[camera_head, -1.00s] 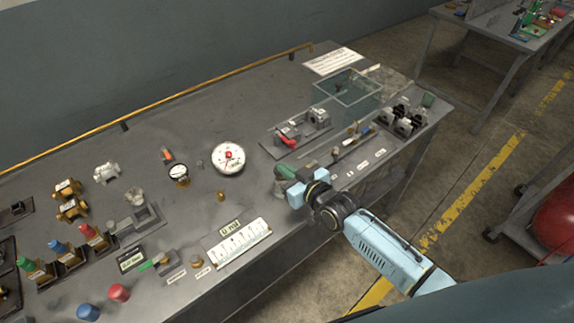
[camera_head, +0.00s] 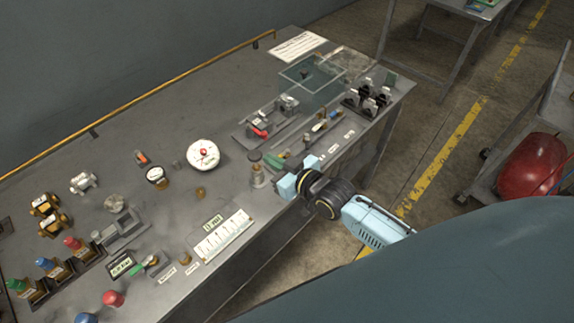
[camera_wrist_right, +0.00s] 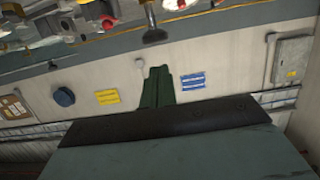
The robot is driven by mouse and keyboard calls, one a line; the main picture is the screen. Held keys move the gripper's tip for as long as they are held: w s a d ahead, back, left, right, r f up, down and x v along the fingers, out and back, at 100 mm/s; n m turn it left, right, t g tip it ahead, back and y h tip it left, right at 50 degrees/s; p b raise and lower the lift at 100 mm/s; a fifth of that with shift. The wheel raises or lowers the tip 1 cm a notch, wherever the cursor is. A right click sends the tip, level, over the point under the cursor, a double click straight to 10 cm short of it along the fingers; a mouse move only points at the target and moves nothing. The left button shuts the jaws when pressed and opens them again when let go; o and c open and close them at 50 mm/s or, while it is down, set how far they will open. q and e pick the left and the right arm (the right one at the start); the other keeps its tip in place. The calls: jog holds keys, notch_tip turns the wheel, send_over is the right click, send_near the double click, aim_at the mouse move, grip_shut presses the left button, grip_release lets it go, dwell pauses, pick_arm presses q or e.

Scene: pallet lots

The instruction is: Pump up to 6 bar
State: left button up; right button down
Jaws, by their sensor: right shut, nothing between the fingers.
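A round white gauge (camera_head: 203,154) with a red centre lies on the grey bench; its reading is too small to tell. A short upright post with a dark round top (camera_head: 256,170), possibly the pump, stands to its right near the front edge. My right gripper (camera_head: 273,160) has dark green fingers, shut and empty, just right of the post's top. I cannot tell whether they touch it. In the right wrist view the shut fingers (camera_wrist_right: 158,72) point towards a dark-ended upright part (camera_wrist_right: 154,36). My left gripper is not in view.
A smaller dial (camera_head: 156,176) and a white scale panel (camera_head: 222,234) are nearby. A clear box (camera_head: 312,82) and black clamps (camera_head: 368,98) stand at the bench's right end. Coloured knobbed parts (camera_head: 78,246) crowd the left. A red tank (camera_head: 533,164) is at far right.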

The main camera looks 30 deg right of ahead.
jog(key=v, duration=0.4)
jog(key=shift+s+d+r, duration=0.1)
jog(key=shift+s+d, duration=0.05)
jog(key=shift+s, duration=0.25)
dwell(1.4)
notch_tip(320, 180, up, 4)
jog(key=b, duration=1)
jog(key=shift+f, duration=0.25)
send_over(255, 156)
jog(key=s, duration=0.2)
notch_tip(255, 156, down, 2)
jog(key=shift+w+d+f, duration=0.1)
jog(key=shift+d+f, duration=0.15)
jog(key=shift+f, duration=0.85)
jog(key=shift+d+f, duration=0.2)
jog(key=shift+f, duration=0.95)
